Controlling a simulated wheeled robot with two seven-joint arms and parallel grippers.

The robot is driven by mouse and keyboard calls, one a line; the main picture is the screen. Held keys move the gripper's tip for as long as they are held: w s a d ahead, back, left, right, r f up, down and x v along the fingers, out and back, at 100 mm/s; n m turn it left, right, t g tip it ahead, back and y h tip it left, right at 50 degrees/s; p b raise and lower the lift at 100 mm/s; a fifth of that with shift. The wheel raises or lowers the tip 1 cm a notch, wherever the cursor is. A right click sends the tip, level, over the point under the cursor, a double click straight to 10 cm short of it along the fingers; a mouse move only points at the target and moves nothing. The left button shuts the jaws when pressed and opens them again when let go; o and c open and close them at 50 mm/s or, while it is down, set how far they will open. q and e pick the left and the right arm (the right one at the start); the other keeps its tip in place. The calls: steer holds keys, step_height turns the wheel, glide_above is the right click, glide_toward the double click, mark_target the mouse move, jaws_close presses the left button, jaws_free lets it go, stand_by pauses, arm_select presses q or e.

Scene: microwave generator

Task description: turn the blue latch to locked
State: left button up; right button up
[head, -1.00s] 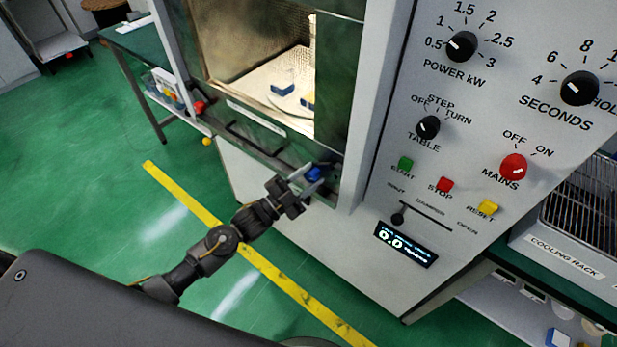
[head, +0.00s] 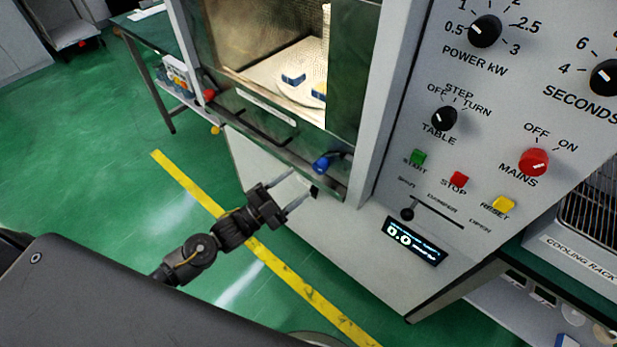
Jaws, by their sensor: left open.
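The blue latch (head: 322,163) sits at the lower right of the microwave generator's door (head: 346,75), near the bottom frame edge. Its blue knob is in full view, and which way it is turned is hard to read at this size. My left gripper (head: 299,190) is open and empty. Its two fingers point toward the cabinet, just below and left of the latch, apart from it. My right gripper is not in view.
The control panel (head: 500,110) with knobs, buttons and a slider is right of the door. A display (head: 414,241) reads 0.0. A cooling rack (head: 592,190) stands at the right. Blue and yellow items sit inside the chamber. Green floor is free at left.

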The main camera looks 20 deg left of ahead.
arm_select(q)
steer(key=shift+v, duration=1.45)
steer(key=w+a+f+n+g+y, duration=0.1)
steer(key=a+f+n+y, duration=0.2)
steer(key=f, duration=0.4)
steer(key=w+a+f+n+g+y, duration=0.1)
steer(key=a+f+n+y, duration=0.15)
steer(key=f, duration=0.45)
steer(key=s+a+f+n+g+y, duration=0.2)
steer(key=s+a+f+y, duration=0.15)
steer(key=f, duration=0.55)
steer(key=s+a+f+n+g+y, duration=0.2)
steer(key=s+a+f, duration=0.15)
steer(key=f, duration=0.55)
steer(key=s+a+f+n+g+y, duration=0.25)
steer(key=s+f+g, duration=0.25)
steer(key=s+f, duration=0.95)
steer(key=s+d+f+n+g, duration=0.1)
steer(key=s+d, duration=0.3)
steer(key=s, duration=0.5)
steer(key=s+d+f+n+g, duration=0.1)
steer(key=s+d+f+g, duration=0.2)
steer(key=s, duration=0.7)
steer(key=shift+d+f+g, duration=0.4)
steer(key=shift+d+f, duration=0.05)
steer(key=shift+d, duration=0.05)
